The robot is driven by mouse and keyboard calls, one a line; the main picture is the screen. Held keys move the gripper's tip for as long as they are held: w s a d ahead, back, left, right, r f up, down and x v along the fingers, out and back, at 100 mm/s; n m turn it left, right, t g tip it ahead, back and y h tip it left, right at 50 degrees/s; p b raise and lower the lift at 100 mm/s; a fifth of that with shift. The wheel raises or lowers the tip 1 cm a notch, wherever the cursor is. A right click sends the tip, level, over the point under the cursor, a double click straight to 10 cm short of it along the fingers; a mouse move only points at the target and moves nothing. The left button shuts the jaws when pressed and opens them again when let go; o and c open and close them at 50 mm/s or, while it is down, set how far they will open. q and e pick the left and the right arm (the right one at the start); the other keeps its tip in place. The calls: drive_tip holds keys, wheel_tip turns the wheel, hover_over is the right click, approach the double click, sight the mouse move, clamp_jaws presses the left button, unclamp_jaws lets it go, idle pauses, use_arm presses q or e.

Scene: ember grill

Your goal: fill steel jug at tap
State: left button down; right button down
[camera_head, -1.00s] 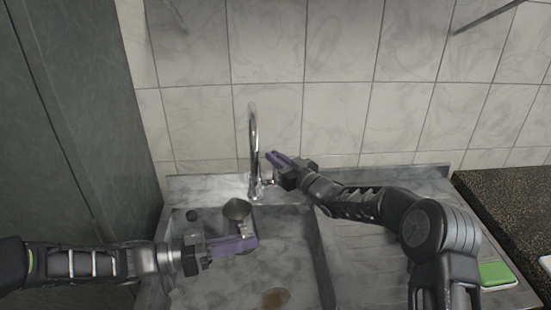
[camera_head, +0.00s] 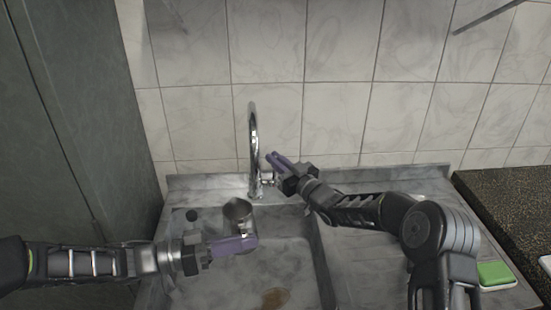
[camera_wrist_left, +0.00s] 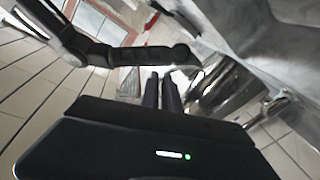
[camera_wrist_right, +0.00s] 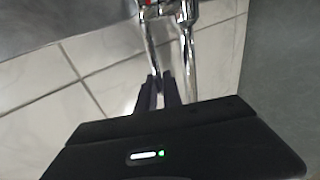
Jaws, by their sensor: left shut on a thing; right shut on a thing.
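The steel jug (camera_head: 238,210) is in the sink under the spout of the chrome tap (camera_head: 253,140). It also shows in the left wrist view (camera_wrist_left: 222,88). My left gripper (camera_head: 252,243) is shut on the jug, at its near side; the fingers hide the grip point. My right gripper (camera_head: 271,157) is shut at the tap's lever, just right of the tap's body; the lever is mostly hidden. In the right wrist view the chrome tap (camera_wrist_right: 187,45) rises past my right fingers (camera_wrist_right: 158,80). I cannot tell whether water runs or how full the jug is.
The steel sink (camera_head: 318,255) has a dark round drain (camera_head: 275,298). A ribbed drainboard (camera_head: 360,255) lies to its right, with a green sponge (camera_head: 496,274) at its far right. A tiled wall (camera_head: 340,120) closes the back, and a dark cabinet (camera_head: 85,120) the left.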

drive_tip(key=s+n+t+y, duration=0.2)
drive_tip(key=shift+s+f+n, duration=0.3)
drive_tip(key=shift+s+f, duration=0.05)
drive_tip(key=shift+s, duration=0.05)
drive_tip(key=c, duration=1.5)
unclamp_jaws()
wheel_tip(320, 180, up, 10)
